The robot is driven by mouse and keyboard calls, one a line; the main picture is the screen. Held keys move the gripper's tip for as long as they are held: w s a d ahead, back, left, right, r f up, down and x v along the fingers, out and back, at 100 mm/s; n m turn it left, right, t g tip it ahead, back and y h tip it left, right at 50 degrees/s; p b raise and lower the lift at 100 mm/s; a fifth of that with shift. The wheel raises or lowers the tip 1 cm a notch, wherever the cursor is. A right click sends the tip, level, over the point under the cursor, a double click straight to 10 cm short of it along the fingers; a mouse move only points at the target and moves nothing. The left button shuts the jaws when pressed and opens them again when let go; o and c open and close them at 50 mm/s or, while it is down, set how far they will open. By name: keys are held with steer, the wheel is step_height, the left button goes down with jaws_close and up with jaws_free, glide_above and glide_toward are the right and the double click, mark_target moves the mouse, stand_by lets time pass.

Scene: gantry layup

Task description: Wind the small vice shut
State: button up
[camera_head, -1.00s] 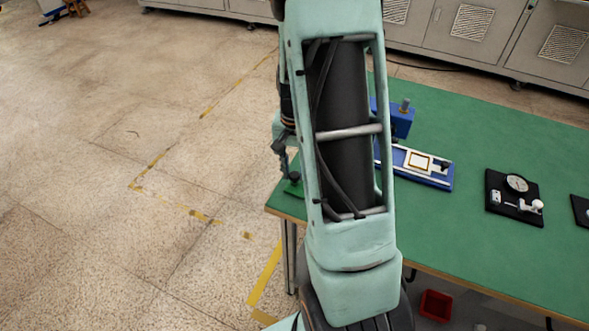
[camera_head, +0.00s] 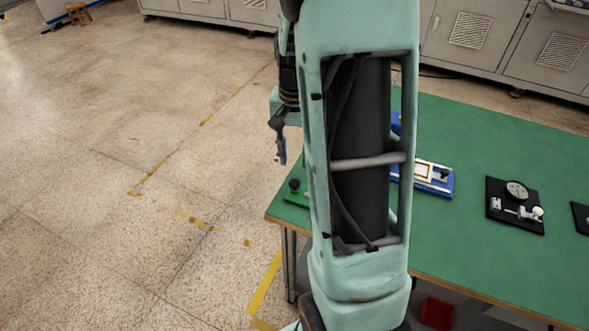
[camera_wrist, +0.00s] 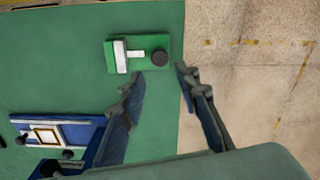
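The small vice is a green block with a pale metal jaw piece (camera_wrist: 127,56) and a round black knob (camera_wrist: 159,57). It sits near the table edge in the wrist view, and its knob end faces that edge. In the head view the vice (camera_head: 300,197) shows at the table's left corner, partly hidden by my arm. My gripper (camera_wrist: 159,75) is open and empty, its fingertips apart below the knob in the wrist picture. In the head view my gripper (camera_head: 281,150) hangs above and left of the vice, apart from it.
The green table (camera_head: 500,140) also carries a blue fixture with a white plate (camera_head: 435,175) and a black board with a dial gauge (camera_head: 515,205). A red bin (camera_head: 437,313) is under the table. Open floor lies left of the table.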

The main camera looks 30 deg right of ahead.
step_height(320, 180, up, 4)
steer(key=shift+f, duration=0.15)
stand_by(0.5)
